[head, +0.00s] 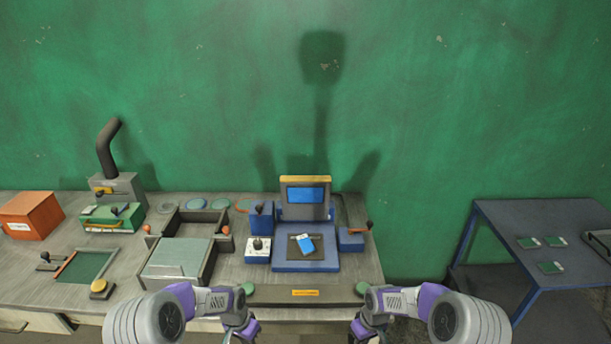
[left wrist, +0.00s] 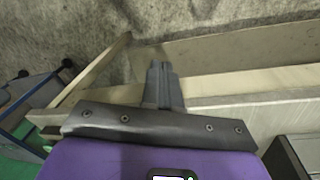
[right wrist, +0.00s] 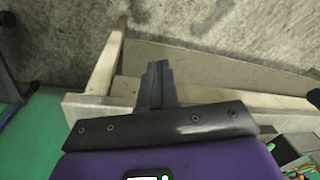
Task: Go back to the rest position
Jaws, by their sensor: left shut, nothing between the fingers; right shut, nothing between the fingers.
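My left gripper (head: 243,330) is low at the front edge of the workbench in the head view. In the left wrist view its fingers (left wrist: 162,85) are together and empty, with the bench's edge and the floor behind them. My right gripper (head: 366,330) hangs at the same height, further right, also by the bench's front edge. In the right wrist view its fingers (right wrist: 156,84) are together and empty. Both grippers are apart from each other and from the things on the bench.
The workbench (head: 350,296) holds a blue device with a screen (head: 305,195), a blue and white item (head: 305,244) on its plate, a grey box frame (head: 215,222), a green box (head: 112,217) and an orange box (head: 32,213). A blue-framed table (head: 520,215) with several green cards stands right.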

